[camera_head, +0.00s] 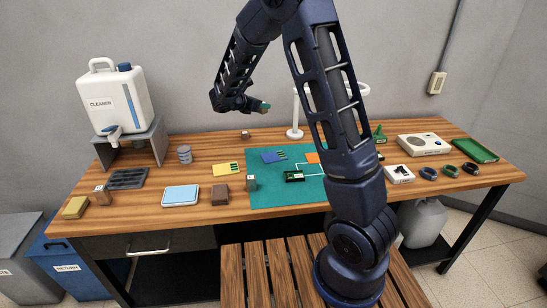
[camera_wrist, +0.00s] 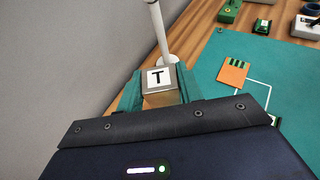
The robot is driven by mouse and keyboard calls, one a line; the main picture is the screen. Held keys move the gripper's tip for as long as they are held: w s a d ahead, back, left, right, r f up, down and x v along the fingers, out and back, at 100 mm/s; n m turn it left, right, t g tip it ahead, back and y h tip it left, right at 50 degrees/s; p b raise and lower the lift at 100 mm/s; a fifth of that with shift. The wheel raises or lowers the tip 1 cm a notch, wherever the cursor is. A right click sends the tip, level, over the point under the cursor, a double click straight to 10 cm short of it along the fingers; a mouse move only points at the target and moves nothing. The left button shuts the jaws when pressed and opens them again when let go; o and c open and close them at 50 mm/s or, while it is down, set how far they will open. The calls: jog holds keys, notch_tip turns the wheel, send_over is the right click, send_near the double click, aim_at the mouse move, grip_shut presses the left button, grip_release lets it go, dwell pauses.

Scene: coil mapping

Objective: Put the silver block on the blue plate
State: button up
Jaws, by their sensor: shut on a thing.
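My gripper (camera_head: 264,106) is raised above the back of the table, left of the white stand. In the wrist view, its teal fingers (camera_wrist: 160,92) are shut on a silver block (camera_wrist: 161,98) with a white top marked with a black T. The block is hardly visible in the head view. A blue plate (camera_head: 270,157) with green strips lies at the upper left of the teal mat, apart from my gripper. A light blue flat slab (camera_head: 181,195) lies left of the mat.
A yellow plate (camera_head: 226,169) lies left of the teal mat (camera_head: 285,195), and an orange plate (camera_head: 313,158) lies on it. Small marked blocks (camera_head: 251,184) (camera_head: 245,134) stand nearby. A white stand (camera_head: 295,110) rises beside my gripper. A cleaner jug (camera_head: 115,98) stands at left.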

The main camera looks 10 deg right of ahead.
aim_at(273, 156)
jog(key=s+d+m+g+h, duration=0.2)
jog(key=s+d+m+g, duration=0.1)
jog(key=s+d, duration=0.1)
jog(key=f, duration=2)
jog(key=shift+d+f, duration=0.1)
jog(key=shift+d, duration=0.1)
jog(key=shift+f, duration=0.1)
jog(key=o, duration=1.1)
